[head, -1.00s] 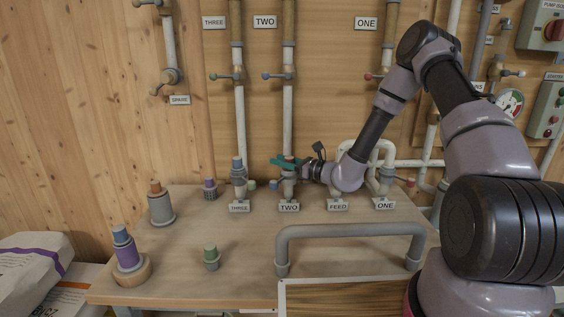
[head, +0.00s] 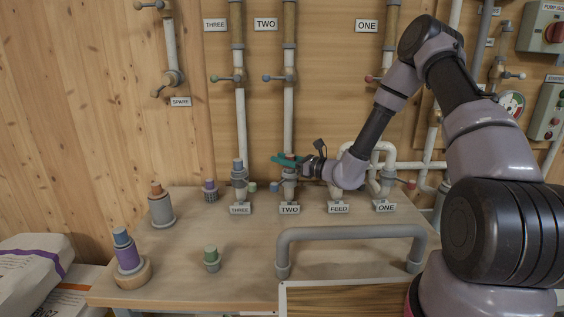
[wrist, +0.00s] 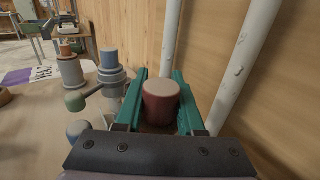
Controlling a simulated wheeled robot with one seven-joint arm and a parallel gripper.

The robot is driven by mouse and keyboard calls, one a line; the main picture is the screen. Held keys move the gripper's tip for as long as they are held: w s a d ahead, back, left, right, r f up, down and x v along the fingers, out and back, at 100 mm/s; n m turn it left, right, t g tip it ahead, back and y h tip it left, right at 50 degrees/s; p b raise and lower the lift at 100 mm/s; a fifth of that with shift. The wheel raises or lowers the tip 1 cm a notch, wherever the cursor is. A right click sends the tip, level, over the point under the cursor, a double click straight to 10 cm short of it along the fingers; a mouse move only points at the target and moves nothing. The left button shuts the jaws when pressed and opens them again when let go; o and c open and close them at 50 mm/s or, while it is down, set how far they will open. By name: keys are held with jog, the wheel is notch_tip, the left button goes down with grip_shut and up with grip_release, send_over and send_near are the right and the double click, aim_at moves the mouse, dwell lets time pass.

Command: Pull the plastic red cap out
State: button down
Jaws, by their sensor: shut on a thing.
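The red cap (wrist: 161,104) shows in the wrist view as a short dark-red cylinder with a paler top. It sits upright between the two teal fingers of my gripper (wrist: 161,95), which is shut on it. In the head view my gripper (head: 286,159) is level above the grey fitting (head: 289,187) behind the TWO label (head: 290,209). The fingers mostly hide the cap there. I cannot tell whether the cap's lower end is still inside the fitting.
The capped THREE fitting (head: 239,178) stands just left of my gripper. White pipes (head: 288,118) rise close behind it. A grey handrail (head: 350,231) crosses the bench front. Loose fittings, one orange-topped (head: 160,205) and one green-topped (head: 211,258), stand left.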

jog(key=shift+r, duration=0.3)
jog(key=shift+r, duration=2.5)
